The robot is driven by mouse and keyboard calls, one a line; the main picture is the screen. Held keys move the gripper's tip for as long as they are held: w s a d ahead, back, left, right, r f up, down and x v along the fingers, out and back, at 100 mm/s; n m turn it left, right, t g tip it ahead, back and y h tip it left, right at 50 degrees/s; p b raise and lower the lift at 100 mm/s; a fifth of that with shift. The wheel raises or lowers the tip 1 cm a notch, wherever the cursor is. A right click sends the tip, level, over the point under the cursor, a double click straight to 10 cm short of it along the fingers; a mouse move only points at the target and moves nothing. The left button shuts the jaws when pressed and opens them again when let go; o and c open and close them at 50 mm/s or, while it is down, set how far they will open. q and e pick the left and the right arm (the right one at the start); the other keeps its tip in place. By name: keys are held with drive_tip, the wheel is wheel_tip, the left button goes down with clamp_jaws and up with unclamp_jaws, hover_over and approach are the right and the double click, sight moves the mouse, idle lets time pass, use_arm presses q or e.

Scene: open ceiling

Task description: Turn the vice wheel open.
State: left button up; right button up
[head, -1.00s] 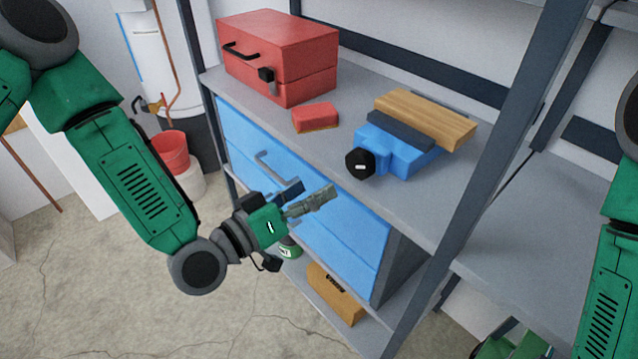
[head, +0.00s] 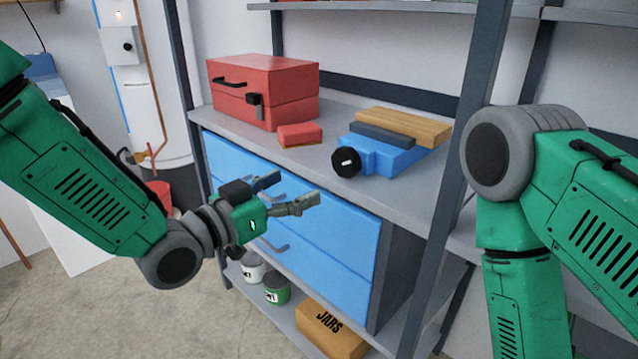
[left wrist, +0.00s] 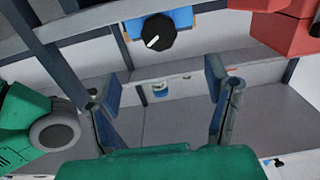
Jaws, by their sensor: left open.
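The wheel also shows in the left wrist view (left wrist: 152,36), upper middle, with the mark slanted. My left gripper (head: 292,192) is open and empty in front of the blue drawers, left of and below the wheel, apart from it. In the left wrist view its two fingers (left wrist: 165,95) are spread wide with nothing between them. My right arm shows at the right; its gripper is out of view.
A red toolbox (head: 262,92) and a small red block (head: 300,135) stand left of the vice. Blue drawers (head: 310,225) with handles lie below. A shelf post (head: 455,170) stands right of the vice. Cans and a jars box (head: 330,328) sit on the bottom shelf.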

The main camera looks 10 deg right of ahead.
sight(342, 162)
use_arm(q)
drive_tip(key=b+x, duration=0.2)
drive_tip(key=x, duration=1.2)
drive_tip(key=c, duration=1.2)
